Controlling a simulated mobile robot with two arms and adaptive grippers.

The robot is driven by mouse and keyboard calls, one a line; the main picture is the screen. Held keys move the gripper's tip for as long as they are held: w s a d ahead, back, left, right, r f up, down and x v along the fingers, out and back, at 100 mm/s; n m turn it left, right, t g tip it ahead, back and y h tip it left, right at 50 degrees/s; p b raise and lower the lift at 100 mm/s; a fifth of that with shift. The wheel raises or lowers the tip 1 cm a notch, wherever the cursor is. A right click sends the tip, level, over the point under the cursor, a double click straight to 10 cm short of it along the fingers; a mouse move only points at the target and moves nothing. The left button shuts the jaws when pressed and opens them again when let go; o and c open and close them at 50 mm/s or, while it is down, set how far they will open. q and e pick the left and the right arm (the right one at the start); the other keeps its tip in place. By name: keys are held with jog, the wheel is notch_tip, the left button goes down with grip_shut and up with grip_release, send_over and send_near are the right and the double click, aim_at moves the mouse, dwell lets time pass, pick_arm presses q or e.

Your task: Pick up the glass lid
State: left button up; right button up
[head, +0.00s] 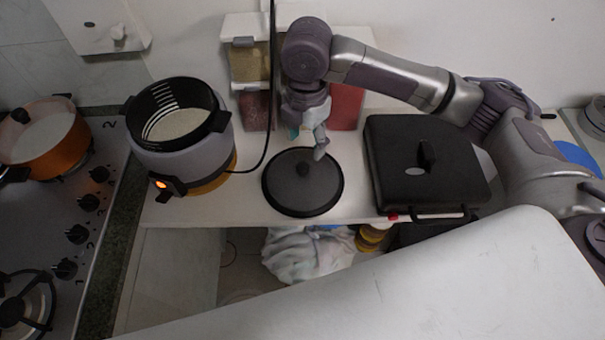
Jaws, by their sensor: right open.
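The glass lid (302,191) is a round dark disc with a black rim and a small knob (303,170) at its middle. It lies flat on the white counter, between the rice cooker and the black grill. My right gripper (308,148) hangs from above over the far part of the lid, close to the knob. It is open, with one finger clearly showing on the right side. I cannot tell whether it touches the lid or knob, and nothing shows between its fingers. My left gripper is not in view.
A rice cooker (172,160) with a lit orange light stands left of the lid. A closed black grill (425,160) stands to the right. Spice dispensers (248,62) stand behind. A black cord (266,130) hangs nearby. A stove (60,205) with an orange pot (45,145) is far left.

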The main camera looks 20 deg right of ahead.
send_over(303, 167)
jog(key=f, duration=0.4)
jog(key=shift+w+d+f, duration=0.1)
jog(key=shift+w+d, duration=0.2)
jog(key=shift+f, duration=0.15)
jog(key=shift+s+a+f+p, duration=0.15)
jog(key=shift+f+p, duration=0.15)
jog(key=shift+f, duration=0.15)
jog(key=shift+s+a+f+p, duration=0.1)
jog(key=shift+f+p, duration=0.2)
jog(key=shift+f, duration=0.15)
notch_tip(303, 167, down, 2)
jog(key=shift+f, duration=0.7)
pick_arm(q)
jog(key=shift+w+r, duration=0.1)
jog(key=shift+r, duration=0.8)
pick_arm(e)
grip_shut()
